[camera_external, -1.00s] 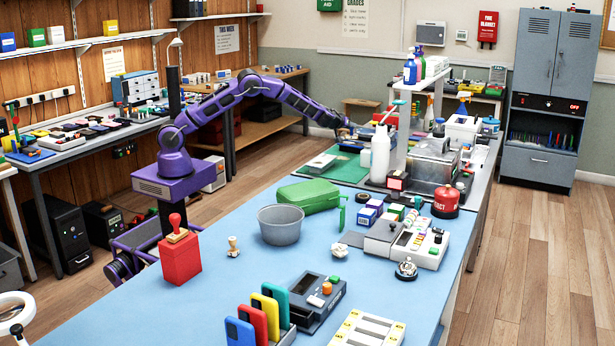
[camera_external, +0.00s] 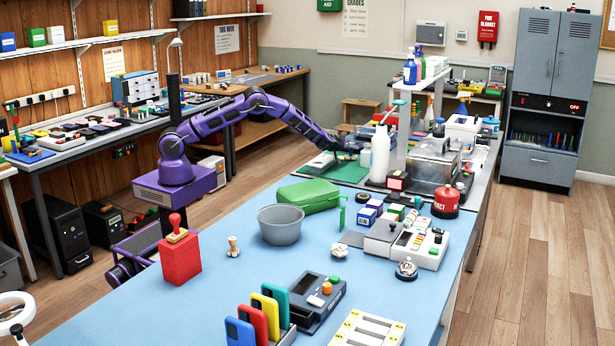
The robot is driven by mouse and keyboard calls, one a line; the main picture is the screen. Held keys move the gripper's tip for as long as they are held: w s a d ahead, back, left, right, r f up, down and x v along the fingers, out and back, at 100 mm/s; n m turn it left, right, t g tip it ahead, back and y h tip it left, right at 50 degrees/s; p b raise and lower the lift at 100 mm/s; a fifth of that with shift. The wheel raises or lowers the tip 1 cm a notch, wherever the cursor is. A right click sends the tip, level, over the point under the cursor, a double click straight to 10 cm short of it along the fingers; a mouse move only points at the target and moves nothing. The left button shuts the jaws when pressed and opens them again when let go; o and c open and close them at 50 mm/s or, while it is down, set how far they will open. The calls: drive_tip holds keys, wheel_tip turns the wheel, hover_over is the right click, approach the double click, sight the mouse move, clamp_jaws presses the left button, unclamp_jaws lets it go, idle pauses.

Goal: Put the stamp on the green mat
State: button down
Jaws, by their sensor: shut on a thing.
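My gripper (camera_external: 345,152) is at the far end of my outstretched arm, low over the green mat (camera_external: 348,172) on the far counter. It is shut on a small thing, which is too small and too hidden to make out. I cannot tell whether that thing touches the mat. A red-handled stamp (camera_external: 176,224) stands upright on a red block (camera_external: 181,260) at the near table's left side. A small wooden piece with a knob (camera_external: 233,246) stands to its right; I cannot tell if it is a stamp.
A white bottle (camera_external: 380,154) stands right of the mat. A green case (camera_external: 308,195) and a grey bowl (camera_external: 280,225) are on the blue table (camera_external: 215,315).

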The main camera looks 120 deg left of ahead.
drive_tip(key=shift+f, duration=0.15)
drive_tip(key=c, duration=0.5)
unclamp_jaws()
drive_tip(key=shift+d+r, duration=0.15)
drive_tip(key=shift+r, duration=0.1)
drive_tip(key=p+v, duration=0.1)
drive_tip(key=v, duration=1)
drive_tip(key=shift+s+d+r, duration=0.1)
drive_tip(key=shift+d, duration=0.25)
